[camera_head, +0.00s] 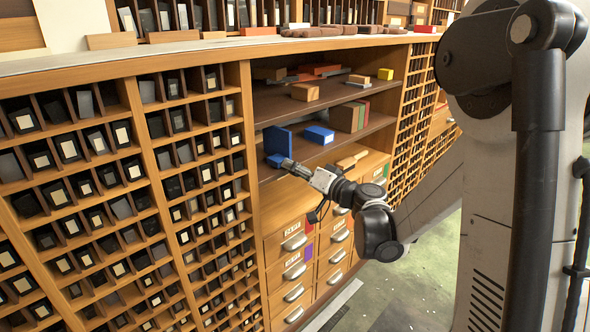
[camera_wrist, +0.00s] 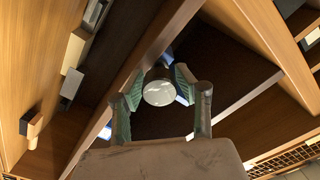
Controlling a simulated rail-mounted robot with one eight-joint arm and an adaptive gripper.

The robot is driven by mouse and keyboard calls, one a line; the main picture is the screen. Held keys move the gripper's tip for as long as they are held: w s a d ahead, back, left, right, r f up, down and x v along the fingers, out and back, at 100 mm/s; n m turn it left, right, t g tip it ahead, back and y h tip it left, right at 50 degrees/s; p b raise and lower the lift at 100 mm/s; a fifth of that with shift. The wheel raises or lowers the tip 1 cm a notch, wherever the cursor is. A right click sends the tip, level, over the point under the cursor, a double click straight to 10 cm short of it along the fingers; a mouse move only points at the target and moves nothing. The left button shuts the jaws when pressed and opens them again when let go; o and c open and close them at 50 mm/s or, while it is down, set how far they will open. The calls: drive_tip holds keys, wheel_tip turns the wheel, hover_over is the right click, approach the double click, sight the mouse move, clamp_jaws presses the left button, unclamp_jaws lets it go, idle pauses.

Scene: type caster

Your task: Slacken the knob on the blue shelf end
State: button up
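The blue shelf end (camera_head: 278,140) stands upright on the left part of the middle dark shelf in the head view. In the wrist view its knob (camera_wrist: 158,91) is a round, pale grey disc, with a little blue showing around it. My gripper (camera_head: 284,163) is at the lower part of the blue shelf end in the head view, and hides the knob there. In the wrist view the green-padded fingertips of my gripper (camera_wrist: 158,84) lie on either side of the knob. They are very close to it; whether they touch it I cannot tell.
The upper shelf holds loose blocks (camera_head: 305,92). Wooden drawers (camera_head: 294,270) lie below, and a type rack (camera_head: 130,200) fills the left side.

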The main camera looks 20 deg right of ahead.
drive_tip(key=o, duration=0.3)
drive_tip(key=v, duration=1.2)
drive_tip(key=s+a+f+n+g+h, duration=0.25)
drive_tip(key=s+a+g, duration=0.35)
drive_tip(key=s+a, duration=0.35)
drive_tip(key=s+d+g+h, duration=0.1)
drive_tip(key=s+d+h, duration=0.15)
drive_tip(key=s, duration=0.55)
drive_tip(key=s+d+g+h, duration=0.1)
drive_tip(key=s+h, duration=0.3)
drive_tip(key=s, duration=0.3)
wheel_tip(320, 180, up, 15)
drive_tip(key=p, duration=1.5)
drive_tip(key=shift+s+r+p, duration=0.2)
drive_tip(key=shift+p, duration=0.15)
